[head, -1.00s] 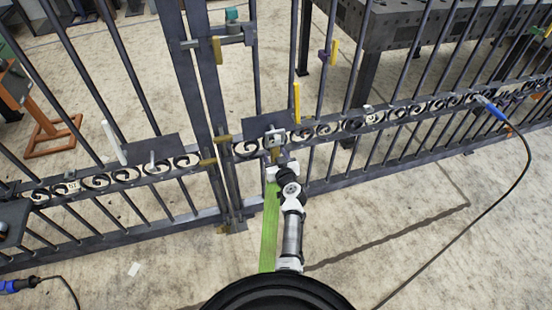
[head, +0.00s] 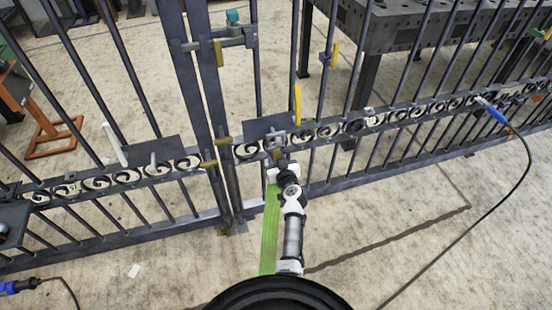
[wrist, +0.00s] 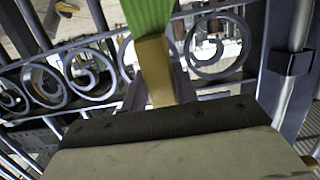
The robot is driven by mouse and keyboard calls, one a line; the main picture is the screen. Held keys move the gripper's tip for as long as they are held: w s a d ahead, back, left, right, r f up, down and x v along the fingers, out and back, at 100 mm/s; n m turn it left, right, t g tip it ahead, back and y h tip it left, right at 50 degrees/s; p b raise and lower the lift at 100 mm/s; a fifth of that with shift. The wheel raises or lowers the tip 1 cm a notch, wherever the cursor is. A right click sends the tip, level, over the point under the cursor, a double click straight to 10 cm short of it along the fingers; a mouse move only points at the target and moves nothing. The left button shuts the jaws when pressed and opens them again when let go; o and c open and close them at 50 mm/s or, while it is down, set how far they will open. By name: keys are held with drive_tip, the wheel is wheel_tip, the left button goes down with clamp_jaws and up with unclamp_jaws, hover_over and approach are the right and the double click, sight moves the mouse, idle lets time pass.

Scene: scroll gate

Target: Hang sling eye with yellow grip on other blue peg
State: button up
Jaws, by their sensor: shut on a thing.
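My gripper (wrist: 157,90) is shut on the tan-yellow grip (wrist: 154,60) of the sling, which stands between its two dark fingers in the wrist view. The green sling (head: 270,228) hangs down beside my arm in the head view, and its band (wrist: 148,14) shows above the grip in the wrist view. The sling eye cannot be made out clearly. My gripper is just in front of the gate's scroll band, below a dark plate with a small grey peg (head: 276,134). Another dark plate at left carries a pale peg (head: 152,158). I cannot tell a blue colour on either peg.
The dark gate (head: 205,110) with scrolls and bars spans the view. A yellow upright piece (head: 297,104) stands right of the near plate. A blue plug with a black cable (head: 497,113) hangs at right. The floor in front is mostly clear.

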drive_tip(key=shift+r+p, duration=0.35)
drive_tip(key=shift+r, duration=0.4)
drive_tip(key=f+b+v, duration=0.1)
drive_tip(key=v, duration=0.5)
drive_tip(key=shift+s+d, duration=0.2)
drive_tip(key=shift+s, duration=0.3)
idle(0.3)
drive_tip(key=shift+f, duration=0.1)
